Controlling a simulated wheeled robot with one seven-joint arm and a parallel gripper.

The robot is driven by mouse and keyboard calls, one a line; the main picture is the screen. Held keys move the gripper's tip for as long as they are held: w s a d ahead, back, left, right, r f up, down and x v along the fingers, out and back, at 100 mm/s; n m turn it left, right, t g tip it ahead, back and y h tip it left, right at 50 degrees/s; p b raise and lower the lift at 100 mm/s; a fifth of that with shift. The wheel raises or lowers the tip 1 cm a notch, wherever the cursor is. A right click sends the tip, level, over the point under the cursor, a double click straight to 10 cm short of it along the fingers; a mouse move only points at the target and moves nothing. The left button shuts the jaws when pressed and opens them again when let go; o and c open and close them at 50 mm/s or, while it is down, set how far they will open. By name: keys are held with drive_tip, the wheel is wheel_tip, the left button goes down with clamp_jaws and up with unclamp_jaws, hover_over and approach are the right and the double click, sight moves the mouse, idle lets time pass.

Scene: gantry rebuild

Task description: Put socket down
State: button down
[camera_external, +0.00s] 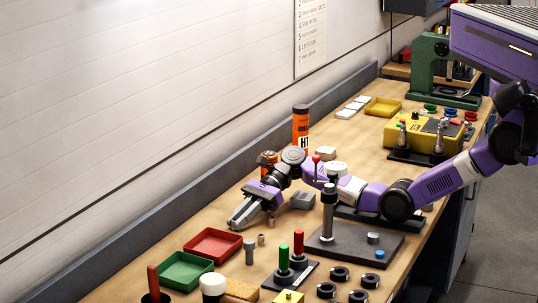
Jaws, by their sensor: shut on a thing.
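My gripper (236,221) is low over the wooden bench (170,233), with its fingers pointing down to the left, just right of and behind the red tray. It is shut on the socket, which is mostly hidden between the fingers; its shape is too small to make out. A grey metal cylinder (249,251) stands on the bench in front of the gripper. Smaller metal pieces (261,240) stand close by, to the right of the fingertips. I cannot tell whether the held socket touches the bench.
A red tray (236,242) and a green tray (206,268) lie at the front left. Red and green handled tools (298,242) stand on a dark plate. A dark base with a post (328,220) stands right. An orange canister (300,125) stands behind my arm. Several black rings (340,274) lie in front.

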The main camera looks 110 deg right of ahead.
drive_tip(key=c, duration=1.4)
unclamp_jaws()
drive_tip(key=shift+f, duration=0.1)
drive_tip(key=shift+s+d+r, duration=0.1)
drive_tip(key=shift+r, duration=0.2)
drive_tip(key=shift+s+d+r+p, duration=0.15)
drive_tip(key=shift+s+r+p, duration=0.1)
drive_tip(key=shift+p, duration=0.4)
drive_tip(key=p+v, duration=0.7)
drive_tip(key=v, duration=0.2)
drive_tip(key=shift+s+d, duration=0.2)
drive_tip(key=shift+s, duration=0.15)
drive_tip(key=shift+s+d+r+p, duration=0.1)
drive_tip(key=shift+s+d+p, duration=0.15)
drive_tip(key=shift+s+p, duration=0.25)
